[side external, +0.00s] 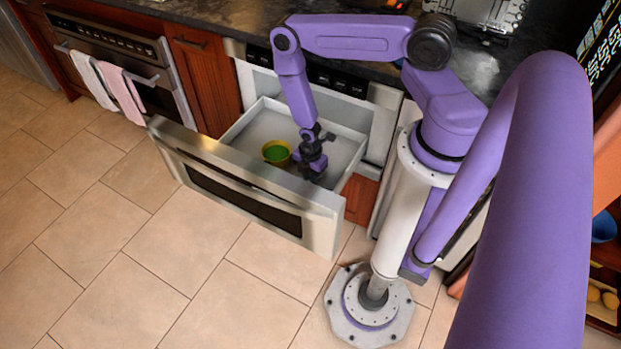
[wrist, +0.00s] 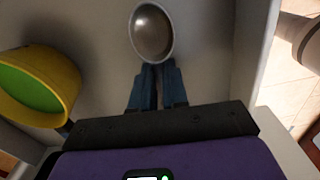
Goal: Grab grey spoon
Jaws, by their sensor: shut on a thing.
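The grey spoon (wrist: 152,32) shows in the wrist view at the top centre, its oval bowl just beyond my fingertips. Its handle is hidden between and behind the fingers. My gripper (wrist: 158,72) is shut on the spoon, with the two blue-grey fingers close together. In the side external view my gripper (side external: 312,168) is down inside the open drawer (side external: 344,150), at its right part. The spoon cannot be made out in that view.
A yellow bowl with a green inside (side external: 277,153) stands in the drawer just left of my gripper; it also shows in the wrist view (wrist: 62,75). The drawer front (side external: 240,185) and side walls surround my gripper. A dark countertop (side external: 215,15) lies behind.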

